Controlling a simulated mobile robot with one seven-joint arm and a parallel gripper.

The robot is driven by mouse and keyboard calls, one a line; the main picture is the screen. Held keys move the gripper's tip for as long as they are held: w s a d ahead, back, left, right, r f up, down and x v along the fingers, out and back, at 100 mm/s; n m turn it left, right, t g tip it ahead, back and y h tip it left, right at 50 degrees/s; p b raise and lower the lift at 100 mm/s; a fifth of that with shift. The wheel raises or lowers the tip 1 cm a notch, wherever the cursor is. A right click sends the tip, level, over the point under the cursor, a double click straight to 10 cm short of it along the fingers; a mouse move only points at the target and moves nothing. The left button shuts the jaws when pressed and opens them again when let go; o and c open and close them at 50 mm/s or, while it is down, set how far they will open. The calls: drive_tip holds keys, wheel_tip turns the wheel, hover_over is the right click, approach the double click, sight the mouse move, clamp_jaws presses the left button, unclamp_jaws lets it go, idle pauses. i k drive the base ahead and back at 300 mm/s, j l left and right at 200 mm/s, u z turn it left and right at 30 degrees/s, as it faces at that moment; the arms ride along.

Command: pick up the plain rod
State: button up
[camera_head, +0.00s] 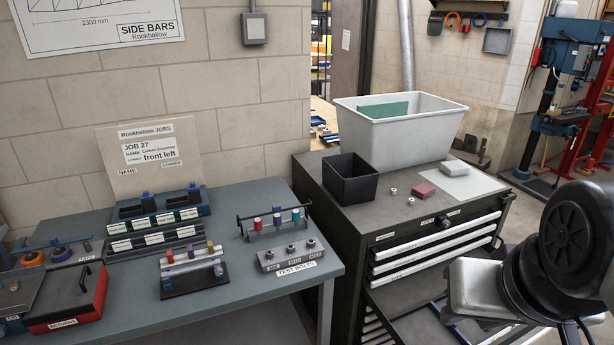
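I cannot tell for sure which piece is the plain rod. A dark thin bar (258,213) runs across the top of a small rack (276,231) on the grey-blue bench, with several coloured pieces below it. In front, a pale silver bar (191,265) lies across a stand on a black base (194,285), with coloured pieces behind it. Small rod-like parts near the orange rings at the far left are too small to make out.
The bench (235,290) also holds labelled racks (155,232), a test-bolts block (290,255) and a red returns box (75,305). A drawer cabinet (385,218) to the right carries a black bin (350,180) and a large pale tub (400,135). Some drawers stand out.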

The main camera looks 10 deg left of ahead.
sight(182, 271)
drive_tip(key=j, duration=2.5)
drive_tip(key=k, duration=0.05)
